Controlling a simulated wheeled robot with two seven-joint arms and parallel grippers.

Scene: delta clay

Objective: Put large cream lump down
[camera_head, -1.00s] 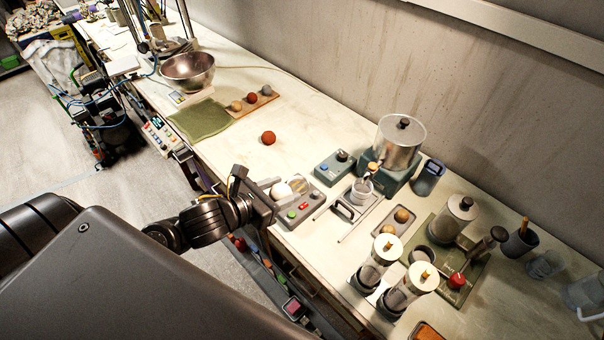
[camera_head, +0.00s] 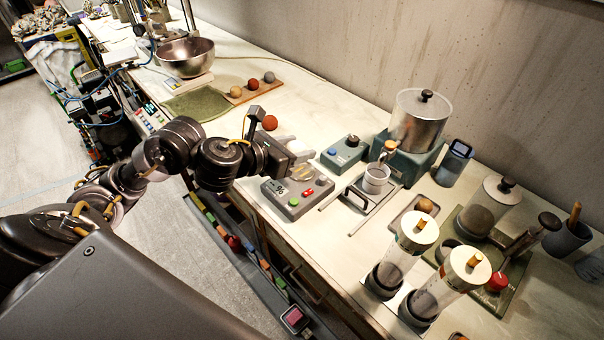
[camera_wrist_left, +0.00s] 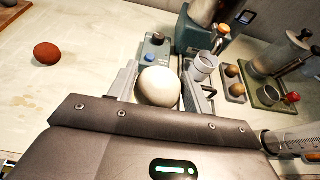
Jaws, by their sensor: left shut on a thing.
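The large cream lump (camera_wrist_left: 158,87) is a smooth pale ball between the fingers of my left gripper (camera_head: 299,151) in the left wrist view. The gripper is shut on it. The gripper is over the bench, just behind the grey scale (camera_head: 283,200). The scale has a display, coloured buttons and a brassy pan. I cannot tell whether the lump touches the bench. My right gripper is not in view.
A red-brown ball (camera_head: 270,123) lies alone on the bench, left of the gripper. A blue-button box (camera_head: 343,152) and a metal-drum machine (camera_head: 420,120) stand to the right. Two clear cylinders (camera_head: 400,255) stand at front right. Pale bench around the red-brown ball is clear.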

